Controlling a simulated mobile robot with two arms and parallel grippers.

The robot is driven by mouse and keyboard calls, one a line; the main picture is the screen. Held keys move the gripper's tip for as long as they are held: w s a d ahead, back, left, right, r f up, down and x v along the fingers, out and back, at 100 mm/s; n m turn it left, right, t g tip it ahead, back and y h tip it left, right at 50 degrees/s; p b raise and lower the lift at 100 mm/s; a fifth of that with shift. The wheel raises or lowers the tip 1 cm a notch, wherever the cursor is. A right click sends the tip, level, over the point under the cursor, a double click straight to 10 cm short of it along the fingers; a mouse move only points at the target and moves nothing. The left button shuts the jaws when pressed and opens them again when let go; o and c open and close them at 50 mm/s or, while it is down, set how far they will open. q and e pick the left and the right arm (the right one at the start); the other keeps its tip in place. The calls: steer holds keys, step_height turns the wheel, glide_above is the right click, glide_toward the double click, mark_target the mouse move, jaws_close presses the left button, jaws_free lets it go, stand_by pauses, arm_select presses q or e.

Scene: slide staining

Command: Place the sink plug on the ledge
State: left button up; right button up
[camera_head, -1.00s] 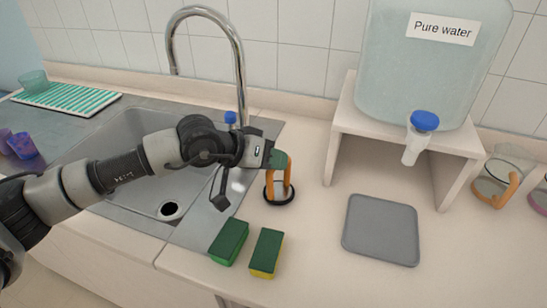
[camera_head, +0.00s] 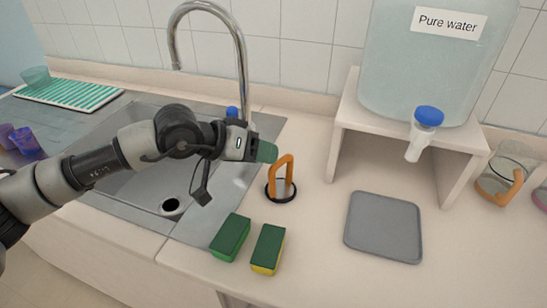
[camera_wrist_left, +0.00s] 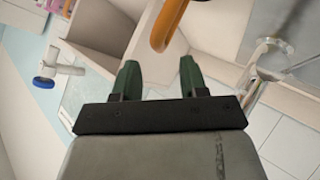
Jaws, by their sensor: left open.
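The sink plug (camera_head: 281,190) has a black round base and an upright orange handle. In the head view it stands on the pale counter ledge (camera_head: 305,230), right of the sink. My left gripper (camera_head: 268,152) is open and empty, just above and to the left of the plug's handle, apart from it. In the left wrist view the two green fingertips (camera_wrist_left: 158,77) are spread with nothing between them. Part of the orange handle (camera_wrist_left: 168,22) shows beyond them at the top. My right gripper is not in view.
The sink (camera_head: 125,185) and faucet (camera_head: 243,75) are at left. Counter between plug and tray is clear.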

arm_select(q)
steer(key=v, duration=0.8)
steer(key=shift+b, duration=0.45)
